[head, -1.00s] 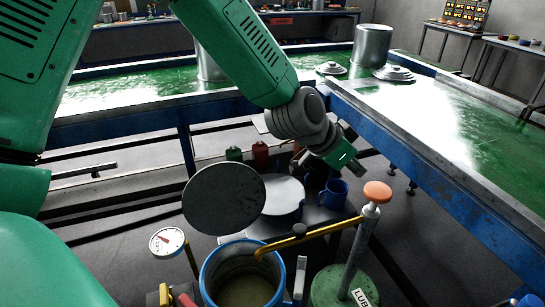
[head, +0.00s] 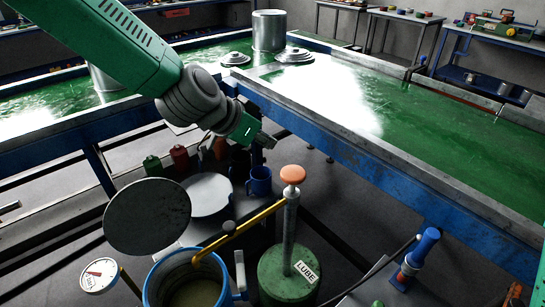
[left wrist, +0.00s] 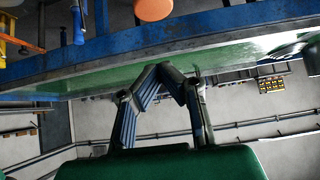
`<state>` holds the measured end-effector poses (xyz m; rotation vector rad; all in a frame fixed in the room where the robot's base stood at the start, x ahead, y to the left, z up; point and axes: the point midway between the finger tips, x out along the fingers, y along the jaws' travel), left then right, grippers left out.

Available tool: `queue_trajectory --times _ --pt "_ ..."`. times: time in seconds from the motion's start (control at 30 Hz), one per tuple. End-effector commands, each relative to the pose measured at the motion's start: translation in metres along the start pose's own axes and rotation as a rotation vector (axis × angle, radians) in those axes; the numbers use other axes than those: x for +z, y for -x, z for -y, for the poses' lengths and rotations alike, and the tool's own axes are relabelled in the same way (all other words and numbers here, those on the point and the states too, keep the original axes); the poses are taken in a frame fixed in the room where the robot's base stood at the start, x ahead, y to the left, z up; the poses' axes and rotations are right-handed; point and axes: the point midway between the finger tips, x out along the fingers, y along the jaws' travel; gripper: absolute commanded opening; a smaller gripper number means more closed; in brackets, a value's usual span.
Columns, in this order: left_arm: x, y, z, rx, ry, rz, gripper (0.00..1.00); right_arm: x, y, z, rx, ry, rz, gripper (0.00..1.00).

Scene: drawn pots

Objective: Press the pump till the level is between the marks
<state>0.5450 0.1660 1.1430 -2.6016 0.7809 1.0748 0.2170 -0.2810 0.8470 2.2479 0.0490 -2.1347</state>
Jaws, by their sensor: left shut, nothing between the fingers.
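The pump has an orange knob (head: 293,174) on an upright grey rod (head: 289,230). The rod rises from a green drum (head: 285,278) labelled LUBE. A yellow spout (head: 255,228) runs left from the pump over a blue-rimmed pot (head: 160,270); a dull liquid shows inside, and I cannot make out any marks. My left gripper (head: 270,141) is shut and empty, above and left of the knob and apart from it. In the left wrist view the shut fingers (left wrist: 165,68) meet below the knob (left wrist: 154,8), which is cut by the top edge.
A dial gauge (head: 100,275) and a dark round lid (head: 147,217) stand left of the pot. The blue-framed bench (head: 400,185) runs close behind the pump. A blue-handled tool (head: 422,248) stands at right.

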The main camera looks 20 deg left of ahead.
Motion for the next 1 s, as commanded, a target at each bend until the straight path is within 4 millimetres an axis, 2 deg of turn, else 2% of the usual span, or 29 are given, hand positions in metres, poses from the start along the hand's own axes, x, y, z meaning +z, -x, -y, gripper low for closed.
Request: queue_trajectory --times 0.33,0.47,0.9,1.0 --pt "0.001 -0.003 0.0 0.001 0.0 0.002 0.0 0.001 -0.001 0.0 0.0 0.0 0.001 0.0" --pt "0.002 -0.013 0.0 0.002 0.0 0.003 0.0 0.0 0.0 0.0 0.0 0.0 0.001 0.0" --pt "0.002 -0.101 0.0 0.001 0.002 0.003 0.0 0.0 0.011 0.0 0.0 0.0 0.001 0.0" --pt "0.013 -0.112 -0.001 0.003 0.005 0.004 0.0 0.0 0.013 0.0 0.0 0.0 0.001 0.0"
